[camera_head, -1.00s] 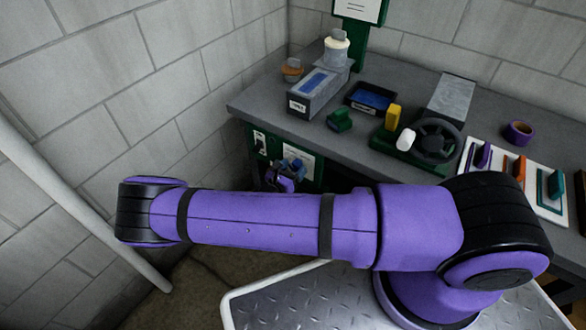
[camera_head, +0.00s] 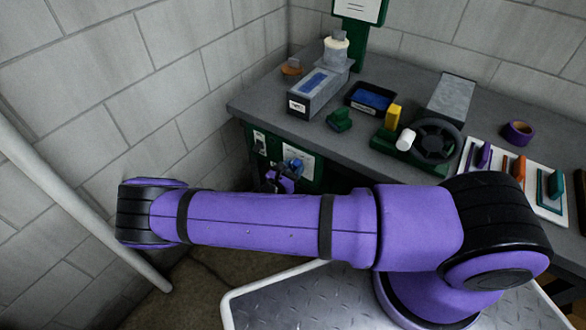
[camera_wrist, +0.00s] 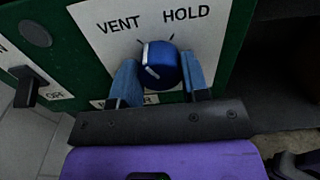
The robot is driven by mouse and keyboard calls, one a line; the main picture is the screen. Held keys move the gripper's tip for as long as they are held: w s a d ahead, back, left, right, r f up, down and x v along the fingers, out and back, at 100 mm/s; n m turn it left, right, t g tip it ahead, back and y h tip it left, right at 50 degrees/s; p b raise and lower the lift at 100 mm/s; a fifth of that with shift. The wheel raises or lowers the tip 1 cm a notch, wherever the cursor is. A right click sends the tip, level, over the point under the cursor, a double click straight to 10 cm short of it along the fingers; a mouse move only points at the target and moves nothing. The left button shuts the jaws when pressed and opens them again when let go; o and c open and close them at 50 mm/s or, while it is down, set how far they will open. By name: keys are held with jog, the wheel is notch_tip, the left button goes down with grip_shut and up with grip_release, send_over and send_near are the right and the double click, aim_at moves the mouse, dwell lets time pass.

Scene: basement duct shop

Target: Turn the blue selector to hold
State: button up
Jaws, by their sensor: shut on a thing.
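The blue selector (camera_wrist: 163,64) is a round knob on a white plate (camera_wrist: 209,38) marked VENT at left and HOLD at right. Its white mark is on the knob's left side and points up toward the VENT tick. My gripper (camera_wrist: 160,78) is shut on the selector, with one blue finger on each side. In the head view my gripper (camera_head: 282,180) is at the green panel (camera_head: 312,180) below the bench top, partly hidden by my arm. The lower label on the plate is partly covered by the fingers.
A black lever (camera_wrist: 29,90) stands out left of the selector on the same green panel. The grey bench (camera_head: 255,103) above carries a grey box (camera_head: 318,90), a blue tray (camera_head: 371,98) and a black handwheel (camera_head: 436,142). A block wall is at left.

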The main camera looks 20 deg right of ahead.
jog(key=m, duration=1.2)
jog(key=shift+m, duration=0.3)
dwell(0.4)
jog(key=o, duration=0.9)
jog(key=shift+a, duration=0.1)
jog(key=v, duration=1)
jog(key=shift+s+a+r, duration=0.15)
jog(key=shift+s+a, duration=0.05)
jog(key=shift+s, duration=0.1)
jog(key=shift+r, duration=0.1)
